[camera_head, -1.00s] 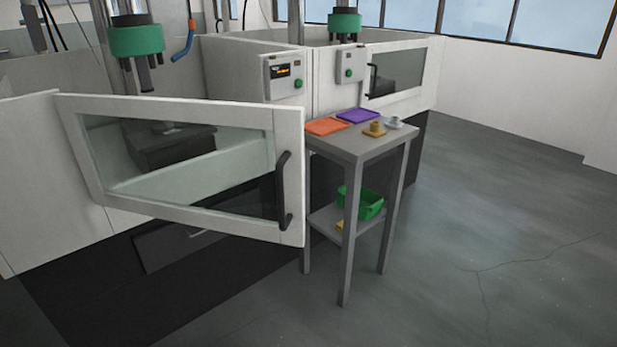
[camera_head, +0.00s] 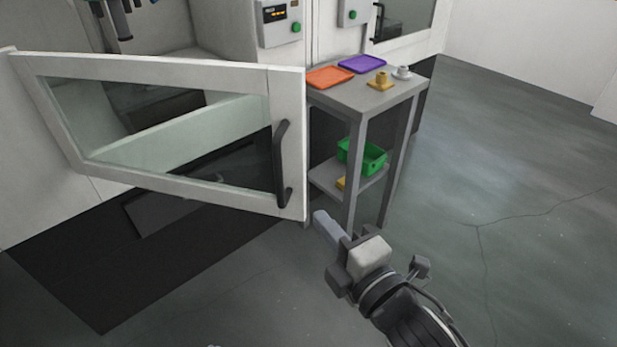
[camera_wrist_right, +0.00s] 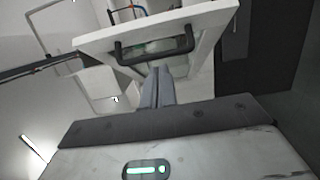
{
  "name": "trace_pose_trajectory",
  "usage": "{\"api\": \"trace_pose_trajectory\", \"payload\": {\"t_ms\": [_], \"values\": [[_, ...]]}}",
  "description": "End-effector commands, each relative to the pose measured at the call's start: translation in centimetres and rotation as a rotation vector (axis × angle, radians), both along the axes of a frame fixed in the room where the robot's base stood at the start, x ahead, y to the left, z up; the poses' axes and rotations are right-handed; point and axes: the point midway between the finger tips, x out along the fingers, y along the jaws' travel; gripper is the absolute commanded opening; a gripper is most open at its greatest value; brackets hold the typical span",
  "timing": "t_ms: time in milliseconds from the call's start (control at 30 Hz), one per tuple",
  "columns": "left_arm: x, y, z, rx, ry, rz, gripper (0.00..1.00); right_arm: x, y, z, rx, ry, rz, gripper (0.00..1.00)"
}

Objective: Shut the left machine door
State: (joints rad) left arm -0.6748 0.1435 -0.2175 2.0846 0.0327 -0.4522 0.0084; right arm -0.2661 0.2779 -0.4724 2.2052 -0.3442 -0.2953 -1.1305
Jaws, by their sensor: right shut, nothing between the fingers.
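The left machine door (camera_head: 290,90) is a white framed panel with a glass window. It stands open, swung out from the machine front. A dark vertical handle (camera_head: 281,165) is on its right side. My right gripper (camera_head: 320,220) is shut and empty, below and to the right of the handle, apart from the door in the head view. In the right wrist view the closed fingers (camera_wrist_right: 158,85) point toward the door (camera_wrist_right: 200,20) and its handle (camera_wrist_right: 155,50), with the handle beyond the fingertips. My left gripper does not show.
A grey side table (camera_head: 345,97) stands right of the door, close to its free edge. It carries an orange tray (camera_head: 330,77), a purple tray (camera_head: 361,64) and small cups. A green basket (camera_head: 365,160) is on its lower shelf. Open floor (camera_head: 520,240) lies to the right.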

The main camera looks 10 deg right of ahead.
Motion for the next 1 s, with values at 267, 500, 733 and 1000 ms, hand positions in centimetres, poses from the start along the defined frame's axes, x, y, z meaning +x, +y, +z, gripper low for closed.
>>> {"api": "trace_pose_trajectory", "payload": {"t_ms": [267, 500, 733, 1000], "values": [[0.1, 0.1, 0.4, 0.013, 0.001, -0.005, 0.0, 5.6, 2.6, 0.2, 0.004, 0.0, -0.002, 0.0], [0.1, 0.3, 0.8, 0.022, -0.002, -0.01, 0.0, 9.2, 2.2, 0.1, 0.002, 0.003, -0.001, 0.0], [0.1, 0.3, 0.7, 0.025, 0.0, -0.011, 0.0, 10.5, 1.7, 0.0, 0.005, 0.004, -0.001, 0.0], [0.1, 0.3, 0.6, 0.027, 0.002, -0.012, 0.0, 10.5, 1.7, -0.1, 0.005, 0.004, -0.001, 0.0]]}}
